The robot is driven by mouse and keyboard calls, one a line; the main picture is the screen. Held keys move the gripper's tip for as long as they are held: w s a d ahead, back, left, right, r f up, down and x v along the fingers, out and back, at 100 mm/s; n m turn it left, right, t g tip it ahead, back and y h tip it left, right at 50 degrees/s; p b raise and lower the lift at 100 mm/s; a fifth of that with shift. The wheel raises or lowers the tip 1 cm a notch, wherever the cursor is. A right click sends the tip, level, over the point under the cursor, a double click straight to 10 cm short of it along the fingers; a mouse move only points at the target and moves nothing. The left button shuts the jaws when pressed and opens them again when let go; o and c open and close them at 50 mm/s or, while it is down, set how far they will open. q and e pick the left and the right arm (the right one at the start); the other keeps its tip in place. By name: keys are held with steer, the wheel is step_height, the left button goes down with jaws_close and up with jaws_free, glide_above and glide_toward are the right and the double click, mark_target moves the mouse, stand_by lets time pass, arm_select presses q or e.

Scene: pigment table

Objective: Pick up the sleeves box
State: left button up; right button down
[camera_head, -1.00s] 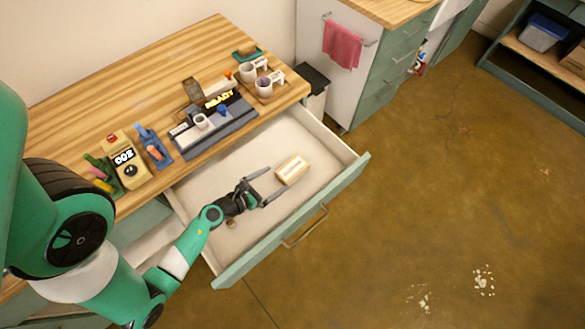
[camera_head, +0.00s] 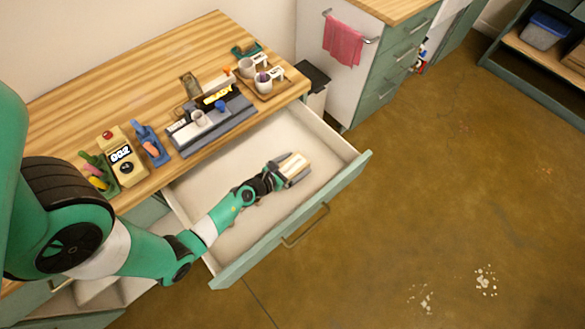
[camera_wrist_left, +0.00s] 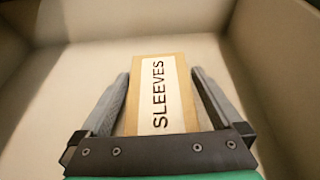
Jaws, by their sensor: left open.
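The sleeves box (camera_head: 293,165) is a small tan box with a pale label, lying in the open drawer (camera_head: 222,170). In the left wrist view the box (camera_wrist_left: 158,90) shows the word SLEEVES and lies between the two fingers of my left gripper (camera_wrist_left: 160,88). Small gaps show between the box and each finger. In the head view my left gripper (camera_head: 292,170) reaches over the box from the left, with its jaws open around it. The near end of the box is hidden by the gripper. My right gripper is not in view.
The drawer walls and green front (camera_head: 295,220) surround the box. The wooden worktop (camera_head: 130,80) above holds a grey device (camera_head: 210,122), a yellow scale-like unit (camera_head: 122,158) and a tray with mugs (camera_head: 265,84). The drawer floor around the box is mostly clear.

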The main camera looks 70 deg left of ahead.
mark_target(295, 164)
arm_select(q)
steer(key=c, duration=1.3)
step_height(295, 164, up, 10)
steer(key=p, duration=0.9)
steer(key=shift+r+p, duration=0.15)
steer(key=shift+p, duration=0.25)
